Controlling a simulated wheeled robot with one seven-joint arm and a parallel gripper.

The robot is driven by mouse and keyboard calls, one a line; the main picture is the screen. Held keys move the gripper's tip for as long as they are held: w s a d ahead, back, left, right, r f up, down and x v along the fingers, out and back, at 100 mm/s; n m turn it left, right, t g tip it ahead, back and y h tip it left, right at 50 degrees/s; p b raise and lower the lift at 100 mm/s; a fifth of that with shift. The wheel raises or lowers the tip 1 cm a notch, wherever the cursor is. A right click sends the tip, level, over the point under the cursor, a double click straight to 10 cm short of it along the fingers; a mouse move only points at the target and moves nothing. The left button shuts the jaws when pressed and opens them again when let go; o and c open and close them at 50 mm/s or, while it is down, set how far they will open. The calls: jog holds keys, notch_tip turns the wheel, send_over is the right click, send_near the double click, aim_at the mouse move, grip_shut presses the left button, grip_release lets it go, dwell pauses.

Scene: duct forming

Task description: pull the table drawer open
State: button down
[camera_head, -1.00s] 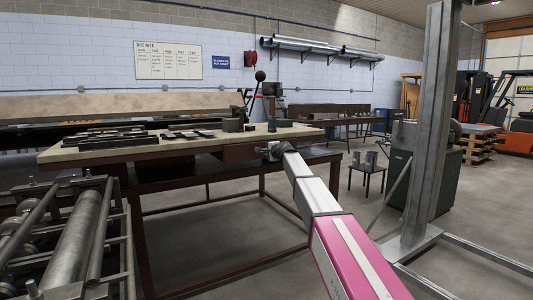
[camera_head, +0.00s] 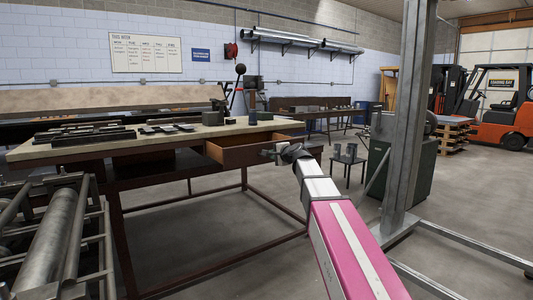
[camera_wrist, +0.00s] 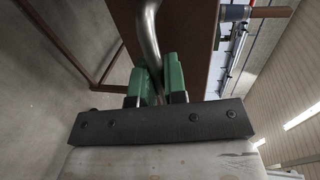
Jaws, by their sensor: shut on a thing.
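The table (camera_head: 60,151) has a pale top and a dark brown frame. Its brown drawer (camera_head: 262,155) stands partly out at the right end, and its inside shows from above. My gripper (camera_head: 272,153) is at the drawer front. In the wrist view, the green fingers of my gripper (camera_wrist: 159,82) are shut on a curved metal handle (camera_wrist: 149,28). The brown drawer front (camera_wrist: 186,50) fills the area behind the handle. In the head view the handle is hidden by my gripper.
A roller machine (camera_head: 55,240) stands at the front left. A steel post (camera_head: 408,110) rises on the right, with a green cabinet (camera_head: 402,170) beside it. A small stool (camera_head: 348,160) stands behind my arm. Flat dark parts (camera_head: 85,136) lie on the table.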

jog(key=shift+f+v, duration=0.1)
jog(key=shift+v, duration=0.5)
jog(key=shift+f+v, duration=0.15)
jog(key=shift+v, duration=0.4)
jog(key=c, duration=1.2)
grip_release()
jog(key=shift+s+d, duration=0.1)
jog(key=shift+s, duration=0.05)
jog(key=v, duration=1)
jog(key=shift+s+d+r, duration=0.1)
jog(key=shift+s+d, duration=0.05)
jog(key=shift+s, duration=0.1)
